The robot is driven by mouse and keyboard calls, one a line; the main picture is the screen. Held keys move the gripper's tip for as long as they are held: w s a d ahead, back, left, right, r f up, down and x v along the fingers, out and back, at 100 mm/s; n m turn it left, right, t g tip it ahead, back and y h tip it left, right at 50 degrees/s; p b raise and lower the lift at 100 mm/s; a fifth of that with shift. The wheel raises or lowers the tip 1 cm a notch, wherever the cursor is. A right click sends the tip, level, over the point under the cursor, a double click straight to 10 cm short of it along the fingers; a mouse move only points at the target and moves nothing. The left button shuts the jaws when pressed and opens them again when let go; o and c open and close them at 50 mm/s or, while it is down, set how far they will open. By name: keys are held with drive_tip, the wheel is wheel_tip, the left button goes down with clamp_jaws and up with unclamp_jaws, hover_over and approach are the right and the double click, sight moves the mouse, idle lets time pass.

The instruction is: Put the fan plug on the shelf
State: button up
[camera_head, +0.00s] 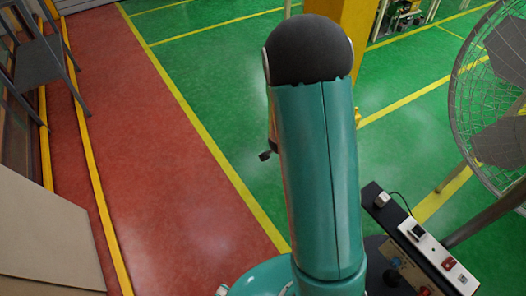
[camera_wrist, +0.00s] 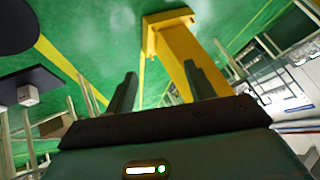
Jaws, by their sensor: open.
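My gripper (camera_wrist: 160,90) is open in the wrist view, with two dark fingers apart and nothing between them. In the head view my arm hides most of it. A small white plug-like block (camera_head: 382,199) with a dark cable sits at the far end of a dark narrow surface (camera_head: 371,188), right of my arm. A white power strip (camera_head: 432,252) beside it carries a black plug-like piece (camera_head: 417,232) and a red switch. I cannot tell which piece is the fan plug. In the wrist view, a white block (camera_wrist: 28,95) is on a dark surface (camera_wrist: 38,80), left of my gripper.
A large caged fan (camera_head: 490,100) stands at the right. A yellow post (camera_head: 345,25) rises behind my arm. A grey chair (camera_head: 38,60) and a beige panel (camera_head: 45,235) are at the left. The red walkway (camera_head: 150,150) is clear.

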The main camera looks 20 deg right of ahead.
drive_tip(key=s+a+r+n+y, duration=0.2)
drive_tip(key=a+r+n+y, duration=0.15)
drive_tip(key=a+r, duration=0.5)
drive_tip(key=s+a+r+n+y, duration=0.2)
drive_tip(key=s+a+r+n, duration=0.3)
drive_tip(key=r, duration=0.6)
drive_tip(key=s+a+r+n, duration=0.2)
drive_tip(key=s+a+r, duration=0.1)
drive_tip(key=s, duration=0.5)
drive_tip(key=s+a+r+n+g, duration=0.1)
drive_tip(key=s+a+r+n, duration=0.2)
drive_tip(key=s+r, duration=0.3)
drive_tip(key=shift+s+a, duration=0.2)
drive_tip(key=shift+s, duration=0.7)
drive_tip(key=c, duration=0.4)
drive_tip(key=shift+s, duration=0.1)
